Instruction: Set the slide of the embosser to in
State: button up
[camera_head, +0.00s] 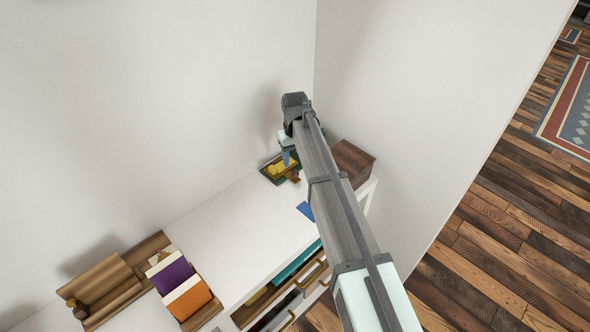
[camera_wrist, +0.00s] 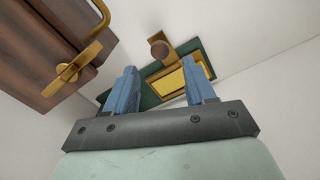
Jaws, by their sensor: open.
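The embosser is a dark green base with a yellow plate; in the head view the embosser (camera_head: 277,170) sits at the back of the white top, partly hidden by my arm. In the wrist view the embosser (camera_wrist: 150,102) lies beyond my fingers. A brass piece with a round brown knob (camera_wrist: 159,49), which looks like the slide, stands at its far side. My gripper (camera_wrist: 161,68) is open and empty, its two blue fingers apart and pointing towards the embosser. The gripper (camera_head: 288,158) is just above the embosser in the head view. I cannot tell whether it touches it.
A brown wooden box (camera_head: 352,160) stands right of the embosser; its brass latch (camera_wrist: 72,72) shows close by in the wrist view. White walls are behind and right. A blue flat piece (camera_head: 305,211) lies nearer. A wooden holder (camera_head: 104,283) and coloured folders (camera_head: 187,299) stand at left.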

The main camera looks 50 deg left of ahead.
aim_at(295, 172)
jog(key=shift+f, duration=3)
grip_shut()
jog(key=shift+w, duration=0.1)
